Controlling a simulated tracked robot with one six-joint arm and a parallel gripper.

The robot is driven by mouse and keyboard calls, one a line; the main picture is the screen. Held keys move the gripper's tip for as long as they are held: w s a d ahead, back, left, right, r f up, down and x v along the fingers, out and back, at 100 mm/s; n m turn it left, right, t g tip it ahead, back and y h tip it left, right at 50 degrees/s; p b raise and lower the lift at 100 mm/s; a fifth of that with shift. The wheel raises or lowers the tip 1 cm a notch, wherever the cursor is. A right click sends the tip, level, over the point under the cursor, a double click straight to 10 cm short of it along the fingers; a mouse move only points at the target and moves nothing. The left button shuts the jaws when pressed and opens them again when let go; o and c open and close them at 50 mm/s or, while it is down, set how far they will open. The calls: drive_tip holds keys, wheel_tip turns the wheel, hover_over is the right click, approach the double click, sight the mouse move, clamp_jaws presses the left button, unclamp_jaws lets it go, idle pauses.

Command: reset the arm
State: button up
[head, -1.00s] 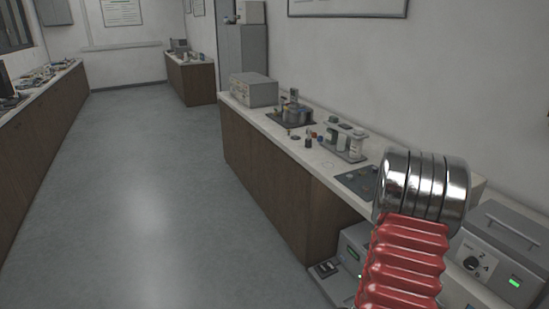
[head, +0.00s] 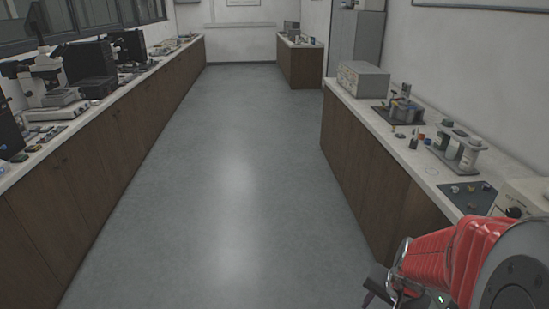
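My arm shows at the bottom right of the head view, as a red ribbed sleeve (head: 440,258) with a large grey round joint at its right end. A shiny metal ring sits at the sleeve's left end. A small dark piece (head: 378,287) juts out just left of that ring; I cannot tell what it belongs to. I cannot make out any gripper fingers, and no object is seen held by the arm.
A bench (head: 372,155) on the right carries a grey box (head: 363,80), a small dark-based fixture (head: 400,104) and a rack of cylinders (head: 458,148). A long bench (head: 105,140) on the left holds a microscope (head: 45,75). The grey floor (head: 225,190) between is clear.

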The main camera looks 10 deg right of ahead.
drive_tip(key=s+a+r+n+t, duration=0.3)
drive_tip(key=a+r+n, duration=0.7)
drive_tip(key=a+r, duration=0.7)
wheel_tip(320, 180, up, 2)
drive_tip(key=shift+a+y, duration=0.3)
drive_tip(key=shift+a, duration=0.05)
drive_tip(key=shift+c, duration=0.4)
